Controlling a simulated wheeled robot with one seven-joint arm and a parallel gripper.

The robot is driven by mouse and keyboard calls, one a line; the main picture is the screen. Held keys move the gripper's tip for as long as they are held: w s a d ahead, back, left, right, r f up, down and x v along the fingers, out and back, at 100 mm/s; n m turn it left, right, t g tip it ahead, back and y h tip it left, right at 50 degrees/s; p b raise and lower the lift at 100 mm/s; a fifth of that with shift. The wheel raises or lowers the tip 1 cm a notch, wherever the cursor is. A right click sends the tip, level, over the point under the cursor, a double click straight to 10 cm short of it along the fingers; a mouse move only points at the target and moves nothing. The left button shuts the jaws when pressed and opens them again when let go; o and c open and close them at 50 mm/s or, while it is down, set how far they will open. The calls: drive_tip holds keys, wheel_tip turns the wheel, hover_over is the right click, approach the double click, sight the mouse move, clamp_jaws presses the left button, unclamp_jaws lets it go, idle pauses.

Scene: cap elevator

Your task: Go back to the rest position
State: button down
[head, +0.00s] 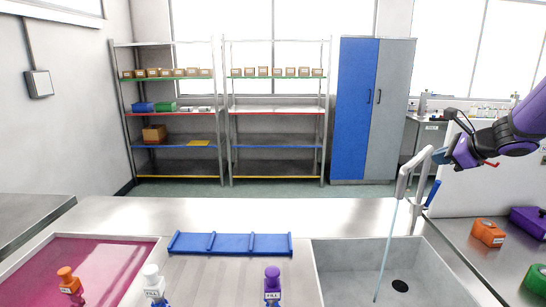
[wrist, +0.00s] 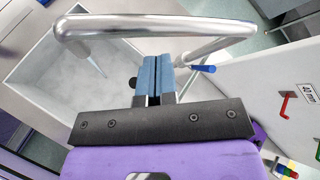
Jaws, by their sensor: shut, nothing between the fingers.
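My gripper (head: 439,156) is at the right in the head view, at the end of my purple arm, close to the upper part of the metal faucet (head: 403,180). In the wrist view my gripper (wrist: 158,62) shows its blue fingers pressed together with nothing between them. The faucet pipe (wrist: 150,26) curves across the view just beyond the fingertips; I cannot tell if they touch. The faucet's blue lever (head: 432,193) also shows in the wrist view (wrist: 207,69), right of the fingers. A thin pale-blue stream (head: 387,250) runs from the spout into the sink.
The grey sink (head: 345,270) lies below the faucet. Bottles with orange (head: 67,275), white (head: 151,272) and purple (head: 272,273) caps stand along the front. A blue rack (head: 230,244) lies behind them. An orange container (head: 488,233) sits right. A red hook (wrist: 286,105) is on the white panel.

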drive_tip(key=s+a+r+n+g, duration=0.2)
drive_tip(key=s+a+r+n, duration=0.1)
drive_tip(key=s+a+n, duration=0.45)
drive_tip(key=s+a+r+n+g, duration=0.25)
drive_tip(key=s+a+n, duration=0.35)
drive_tip(key=s+a, duration=0.3)
drive_tip(key=s+n+h, duration=0.4)
drive_tip(key=s+n, duration=0.7)
drive_tip(key=s, duration=0.6)
drive_tip(key=shift+s+a+f+n+g, duration=0.25)
drive_tip(key=shift+s+a+n+g, duration=0.1)
drive_tip(key=shift+a, duration=0.1)
drive_tip(key=shift+d, duration=0.1)
